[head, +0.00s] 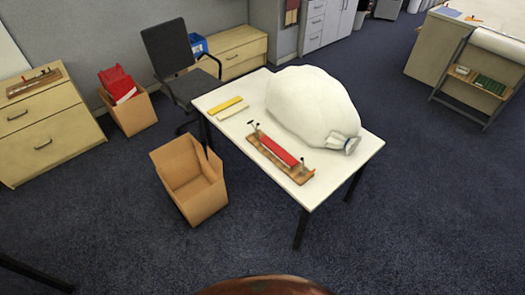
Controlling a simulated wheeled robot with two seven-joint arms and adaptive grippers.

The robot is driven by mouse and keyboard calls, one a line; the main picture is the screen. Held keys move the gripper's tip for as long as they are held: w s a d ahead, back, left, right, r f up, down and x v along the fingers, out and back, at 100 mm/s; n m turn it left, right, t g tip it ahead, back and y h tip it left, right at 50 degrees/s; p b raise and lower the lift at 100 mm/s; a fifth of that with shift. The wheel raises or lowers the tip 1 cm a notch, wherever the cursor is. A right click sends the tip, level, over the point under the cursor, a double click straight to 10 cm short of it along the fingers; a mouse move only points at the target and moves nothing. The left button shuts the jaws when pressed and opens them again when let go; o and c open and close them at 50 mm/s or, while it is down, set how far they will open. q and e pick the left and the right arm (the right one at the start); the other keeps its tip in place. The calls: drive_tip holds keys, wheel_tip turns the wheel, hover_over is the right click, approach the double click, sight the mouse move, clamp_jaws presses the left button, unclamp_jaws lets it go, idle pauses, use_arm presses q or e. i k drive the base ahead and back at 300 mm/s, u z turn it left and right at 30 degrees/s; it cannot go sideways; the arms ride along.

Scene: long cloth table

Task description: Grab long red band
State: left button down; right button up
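A long red band (277,150) lies on a narrow brown wooden board (299,176) near the front edge of a white table (330,185). The band runs diagonally along the board, between small upright fittings close to its two ends. Whether it is fastened to them is too small to tell. Neither of my grippers shows in the head view.
A big white sack (310,103) lies on the table right behind the board. A yellow bar (226,105) and a pale bar (233,114) lie at the table's left end. An open cardboard box (190,182) and an office chair (180,62) stand beside the table. Carpet in front is clear.

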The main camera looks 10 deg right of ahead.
sight(273, 147)
drive_tip(key=u, duration=0.45)
drive_tip(key=i, duration=1.25)
drive_tip(key=z, duration=0.5)
